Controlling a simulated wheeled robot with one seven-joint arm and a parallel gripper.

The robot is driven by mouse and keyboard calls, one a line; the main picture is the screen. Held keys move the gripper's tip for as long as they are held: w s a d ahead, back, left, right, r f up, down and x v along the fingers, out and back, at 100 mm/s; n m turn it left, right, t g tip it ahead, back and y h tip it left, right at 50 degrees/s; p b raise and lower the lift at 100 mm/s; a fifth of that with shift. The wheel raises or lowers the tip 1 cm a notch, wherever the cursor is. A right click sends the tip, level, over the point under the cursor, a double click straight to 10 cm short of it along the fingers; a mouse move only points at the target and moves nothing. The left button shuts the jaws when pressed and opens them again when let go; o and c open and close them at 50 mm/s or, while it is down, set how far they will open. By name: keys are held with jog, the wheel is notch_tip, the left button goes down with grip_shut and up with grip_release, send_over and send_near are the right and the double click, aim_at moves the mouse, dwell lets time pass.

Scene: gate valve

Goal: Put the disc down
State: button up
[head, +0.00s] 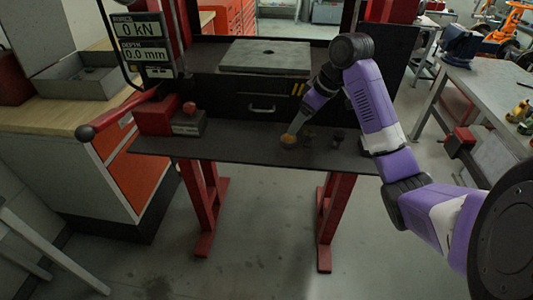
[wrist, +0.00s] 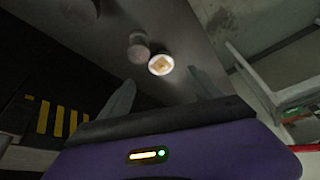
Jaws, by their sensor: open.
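A small round piece with a pale rim and a copper-coloured face (wrist: 160,65), which looks like the disc, is on the dark shelf just beyond my fingertips in the wrist view. In the head view a small orange-brown piece (head: 288,140) shows at the tip of my gripper (head: 293,131); it may be the same piece. My gripper, seen also in the wrist view (wrist: 160,84), is open, its two fingers apart with nothing clearly between them. I cannot tell whether the fingers touch the piece.
A grey cylindrical piece (wrist: 138,48) stands beside the round piece. Small dark pieces (head: 337,138) stand to the right on the shelf (head: 240,148). A red block (head: 153,117) and red lever (head: 125,110) are at left. A grey plate (head: 267,56) lies above, behind.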

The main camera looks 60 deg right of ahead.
aim_at(290, 139)
jog(key=shift+p+x, duration=0.35)
jog(key=shift+x, duration=1.1)
jog(key=p+x, duration=0.1)
jog(key=x, duration=0.4)
jog(key=shift+s+a, duration=0.1)
jog(key=shift+a, duration=0.05)
jog(key=shift+c, duration=0.4)
grip_shut()
